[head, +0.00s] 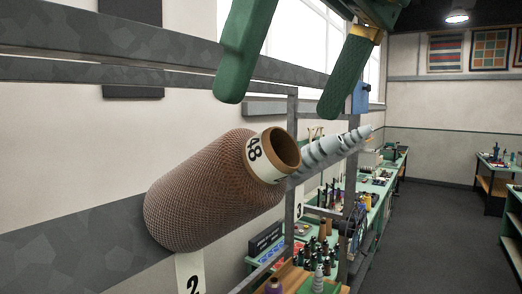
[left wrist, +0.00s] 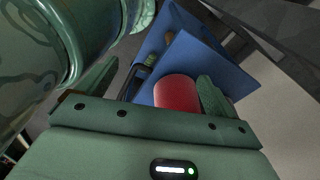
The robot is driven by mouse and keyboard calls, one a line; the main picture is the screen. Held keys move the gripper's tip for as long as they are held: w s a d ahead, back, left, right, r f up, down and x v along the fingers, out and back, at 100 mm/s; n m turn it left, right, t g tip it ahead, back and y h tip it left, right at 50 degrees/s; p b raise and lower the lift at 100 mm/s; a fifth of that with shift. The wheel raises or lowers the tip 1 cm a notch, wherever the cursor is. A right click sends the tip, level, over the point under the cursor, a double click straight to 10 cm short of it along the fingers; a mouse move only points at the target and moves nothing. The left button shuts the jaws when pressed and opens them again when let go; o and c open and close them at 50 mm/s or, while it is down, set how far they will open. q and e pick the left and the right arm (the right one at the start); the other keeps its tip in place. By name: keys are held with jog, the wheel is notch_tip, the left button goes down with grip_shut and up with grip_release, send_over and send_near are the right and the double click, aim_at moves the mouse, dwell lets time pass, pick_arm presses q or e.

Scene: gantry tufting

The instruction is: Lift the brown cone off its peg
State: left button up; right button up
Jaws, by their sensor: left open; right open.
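The brown cone (head: 200,195) lies tilted against the grey rail, its wide end at lower left and its narrow open end facing right. A cream band marked 48 (head: 257,155) circles the narrow end. Its peg is hidden inside it. My right gripper (head: 282,106) is open above the cone's narrow end, its two green fingers apart and pointing down, with nothing between them. My left gripper (left wrist: 158,72) shows only in the left wrist view, open. A red rounded thing (left wrist: 176,92) appears between its fingers; I cannot tell whether they touch it.
A grey striped cone (head: 335,148) stands just behind the brown one. A white tag with 2 (head: 190,275) hangs below. Grey rails (head: 150,72) run along the wall. A green bench (head: 375,205) holds bottles and tools. The floor (head: 440,220) at right is clear.

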aim_at(282, 140)
jog(key=x, duration=0.8)
jog(key=shift+s+a+f, duration=0.1)
jog(key=shift+f, duration=0.1)
jog(key=c, duration=1.4)
jog(key=shift+r, duration=0.1)
jog(key=shift+s+r, duration=0.1)
jog(key=shift+s+d+r, duration=0.25)
jog(key=shift+d+r, duration=0.05)
jog(key=shift+d, duration=0.1)
